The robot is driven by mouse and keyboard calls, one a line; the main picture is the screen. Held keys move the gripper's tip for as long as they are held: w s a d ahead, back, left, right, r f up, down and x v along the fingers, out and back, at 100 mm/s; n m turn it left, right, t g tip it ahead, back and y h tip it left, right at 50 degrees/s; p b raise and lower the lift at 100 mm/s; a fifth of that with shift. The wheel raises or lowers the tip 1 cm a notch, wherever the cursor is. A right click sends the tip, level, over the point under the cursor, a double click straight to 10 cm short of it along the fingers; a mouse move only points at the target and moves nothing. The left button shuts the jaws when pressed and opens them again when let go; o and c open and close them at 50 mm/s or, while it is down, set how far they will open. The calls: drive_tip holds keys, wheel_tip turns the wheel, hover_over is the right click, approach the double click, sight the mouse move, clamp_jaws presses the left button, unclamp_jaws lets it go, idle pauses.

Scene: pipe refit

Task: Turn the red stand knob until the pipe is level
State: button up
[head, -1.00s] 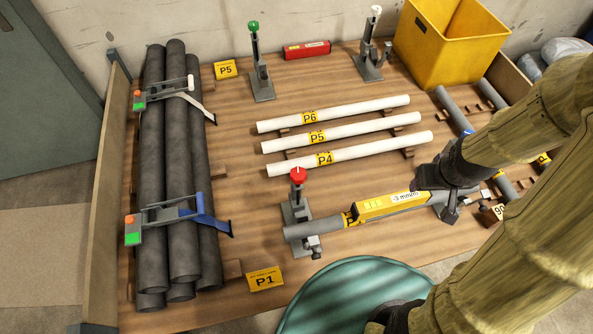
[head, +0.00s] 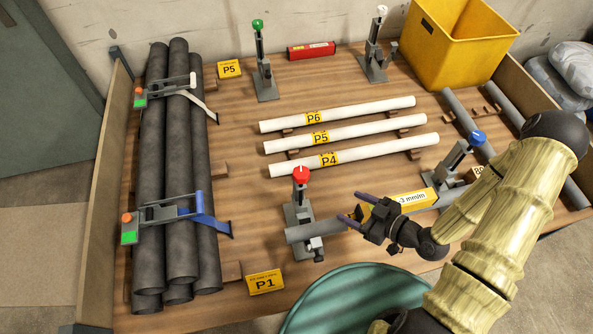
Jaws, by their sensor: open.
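The red stand knob (head: 301,174) tops a grey stand (head: 299,214) at the front middle of the bench. The grey pipe (head: 318,230) rests in this stand and runs right toward a second stand with a blue knob (head: 478,138). A yellow level (head: 418,201) lies along the pipe, its display reading about -3 mm/m. My gripper (head: 350,207) is open and empty, its fingers pointing left toward the red-knob stand, apart from the knob. The gripper and arm hide the middle of the pipe and part of the level.
White pipes (head: 355,155) lie behind on wooden blocks. Dark pipes (head: 180,180) are strapped at left. Green-knob (head: 257,24) and white-knob (head: 382,12) stands are at the back, with a yellow bin (head: 455,50). A P1 sign (head: 265,282) stands at the front. Bare bench lies left of the red-knob stand.

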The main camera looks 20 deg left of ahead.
sight(295, 169)
drive_tip(key=y, duration=0.1)
drive_tip(key=s+a+r+t+y, duration=0.1)
drive_tip(key=s+r+t+y, duration=0.1)
drive_tip(key=shift+s+a+r+m+y, duration=0.1)
drive_tip(key=shift+a+r+m+y, duration=0.2)
drive_tip(key=shift+a+y, duration=0.1)
drive_tip(key=p+x, duration=0.3)
drive_tip(key=x, duration=1.4)
drive_tip(key=shift+a+f, duration=0.1)
drive_tip(key=shift+a, duration=0.1)
drive_tip(key=shift+c, duration=0.3)
drive_tip(key=c, duration=0.9)
